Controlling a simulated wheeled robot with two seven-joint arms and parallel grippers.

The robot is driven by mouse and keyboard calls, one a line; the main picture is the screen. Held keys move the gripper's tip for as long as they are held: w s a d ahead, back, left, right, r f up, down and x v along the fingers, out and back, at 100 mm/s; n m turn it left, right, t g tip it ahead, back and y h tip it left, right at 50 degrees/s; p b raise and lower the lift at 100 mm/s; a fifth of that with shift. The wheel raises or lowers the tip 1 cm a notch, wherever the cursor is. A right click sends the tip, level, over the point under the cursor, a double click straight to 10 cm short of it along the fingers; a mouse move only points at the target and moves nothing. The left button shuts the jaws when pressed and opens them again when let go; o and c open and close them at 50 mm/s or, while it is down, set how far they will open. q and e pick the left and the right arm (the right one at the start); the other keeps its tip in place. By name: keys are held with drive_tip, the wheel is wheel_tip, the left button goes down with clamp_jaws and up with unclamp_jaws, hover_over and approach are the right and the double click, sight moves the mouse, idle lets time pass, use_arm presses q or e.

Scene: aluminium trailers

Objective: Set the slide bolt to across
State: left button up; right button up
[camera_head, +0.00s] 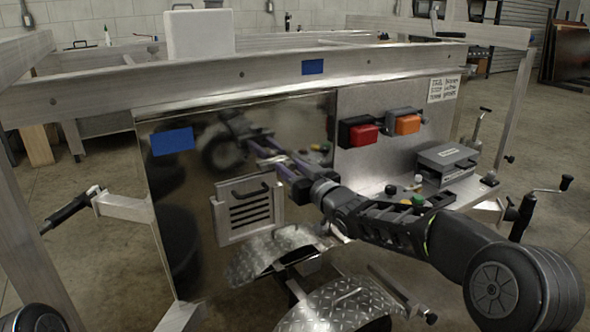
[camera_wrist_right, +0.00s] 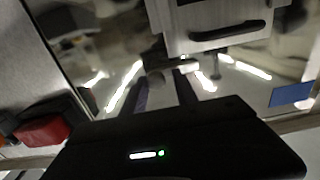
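A small metal fitting that appears to be the slide bolt (camera_wrist_right: 180,64) shows in the right wrist view, at the edge of a slotted plate. A rounded knob on it lies just beyond the gap between my right fingers. I cannot tell which way the bolt is set. My right gripper (camera_head: 272,161) reaches to the glossy panel above the slotted plate (camera_head: 224,222) in the head view. In the right wrist view its two fingers (camera_wrist_right: 164,92) are apart, with nothing clearly held between them. In the head view the fitting is mostly hidden at the fingertips. My left gripper is not in view.
The mirror-like panel (camera_head: 180,235) reflects my right arm. The slotted plate carries a dark handle (camera_head: 250,191). Red (camera_head: 363,135) and orange (camera_head: 407,124) lamps sit to the right, above a grey box (camera_head: 446,160). Diamond-plate fenders (camera_head: 340,305) stand low in front.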

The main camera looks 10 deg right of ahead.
drive_tip(key=shift+o, duration=1.3)
drive_tip(key=v, duration=0.7)
drive_tip(key=shift+s, duration=0.35)
drive_tip(key=shift+d, duration=0.1)
